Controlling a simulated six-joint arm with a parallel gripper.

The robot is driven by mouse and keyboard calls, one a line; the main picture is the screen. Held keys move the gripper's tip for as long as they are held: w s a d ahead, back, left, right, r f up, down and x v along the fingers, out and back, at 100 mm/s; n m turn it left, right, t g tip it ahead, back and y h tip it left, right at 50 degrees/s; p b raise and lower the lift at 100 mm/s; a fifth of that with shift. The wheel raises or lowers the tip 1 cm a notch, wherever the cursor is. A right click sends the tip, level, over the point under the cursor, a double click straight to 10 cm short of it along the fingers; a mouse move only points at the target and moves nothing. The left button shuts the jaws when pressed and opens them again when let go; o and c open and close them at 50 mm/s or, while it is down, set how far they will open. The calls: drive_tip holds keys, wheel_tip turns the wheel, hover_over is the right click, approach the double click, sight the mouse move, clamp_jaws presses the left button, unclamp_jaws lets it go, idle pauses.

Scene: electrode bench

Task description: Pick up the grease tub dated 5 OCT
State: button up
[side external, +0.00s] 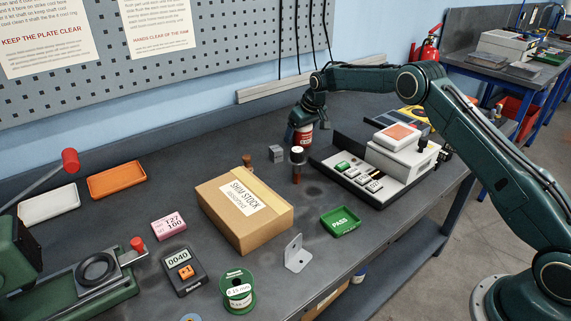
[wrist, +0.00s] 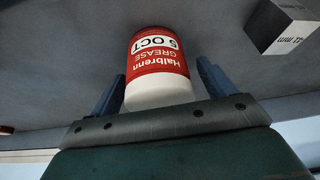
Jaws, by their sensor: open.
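The grease tub (wrist: 158,62) has a red label reading "Halbrenn GREASE 5 OCT" and a white end towards my gripper. My gripper (wrist: 161,74) is open, with one finger on each side of the tub in the wrist view. The fingers are hard to make out there.
A grey steel block (side external: 276,153) sits left of the tub; it also shows in the wrist view (wrist: 284,24). A dark-capped brown cylinder (side external: 297,165) stands in front. A tray with a grey instrument (side external: 400,153) is to the right. A cardboard box (side external: 243,209) lies front left.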

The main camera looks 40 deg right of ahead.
drive_tip(key=c, duration=1.2)
drive_tip(key=shift+c, duration=0.2)
drive_tip(key=shift+r, duration=0.2)
drive_tip(key=shift+r, duration=4.9)
